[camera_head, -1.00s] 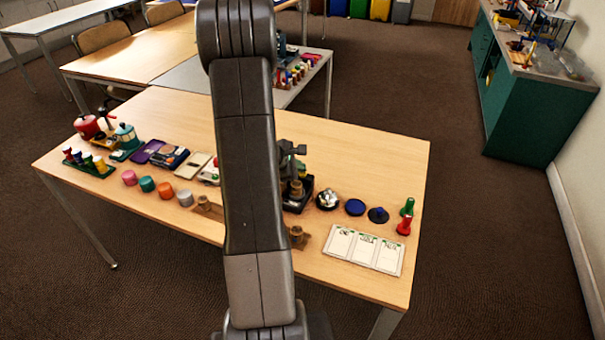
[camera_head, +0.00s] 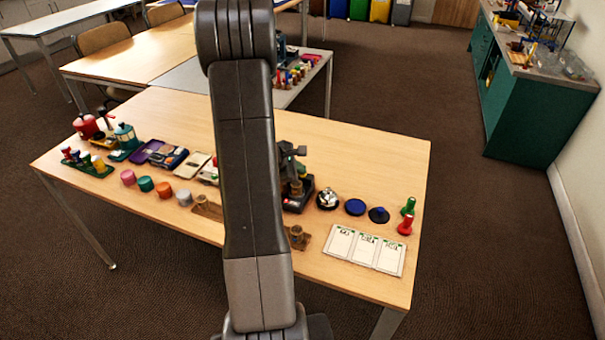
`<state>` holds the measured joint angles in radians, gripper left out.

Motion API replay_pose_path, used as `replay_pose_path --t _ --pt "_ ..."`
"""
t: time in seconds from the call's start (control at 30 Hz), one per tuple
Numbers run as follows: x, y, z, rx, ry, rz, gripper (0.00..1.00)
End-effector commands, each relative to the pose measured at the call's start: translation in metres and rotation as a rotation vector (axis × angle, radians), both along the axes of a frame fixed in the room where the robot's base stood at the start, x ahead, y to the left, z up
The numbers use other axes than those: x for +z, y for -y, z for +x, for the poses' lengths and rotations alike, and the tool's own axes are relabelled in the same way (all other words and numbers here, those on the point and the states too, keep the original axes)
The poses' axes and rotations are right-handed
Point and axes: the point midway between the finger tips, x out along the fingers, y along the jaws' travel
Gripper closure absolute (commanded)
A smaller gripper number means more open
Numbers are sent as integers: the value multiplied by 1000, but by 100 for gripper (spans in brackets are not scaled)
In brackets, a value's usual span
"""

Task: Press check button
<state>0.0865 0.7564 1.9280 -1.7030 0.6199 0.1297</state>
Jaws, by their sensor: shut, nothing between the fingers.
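No button is clearly labelled as the check button. A silver dome on a dark round base, like a desk bell (camera_head: 328,198), stands on the table right of my arm. A flat blue disc (camera_head: 355,207) and a dark blue disc with a raised middle (camera_head: 379,215) lie to its right. My arm crosses the middle of the view and hides part of the table. My gripper (camera_head: 297,183) shows only partly, as a dark shape just right of the arm and left of the bell. It is shut and empty. Its exact height and any contact are unclear.
The wooden table (camera_head: 350,150) is bare at its back right. A green peg (camera_head: 408,206), a red peg (camera_head: 405,225) and a white card board (camera_head: 365,249) are at the right. Several coloured cylinders (camera_head: 146,184) stand in a row at the left. A dark tray (camera_head: 299,208) sits beside the gripper.

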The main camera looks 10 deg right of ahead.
Motion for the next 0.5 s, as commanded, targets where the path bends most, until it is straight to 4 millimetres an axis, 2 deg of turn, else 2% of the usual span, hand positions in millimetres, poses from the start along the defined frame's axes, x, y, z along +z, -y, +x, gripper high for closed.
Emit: replay_pose_path --t 0.3,0.5 --pt "0 0 0 0 -1 1 100" --pt "8 0 0 1 0 1 100"
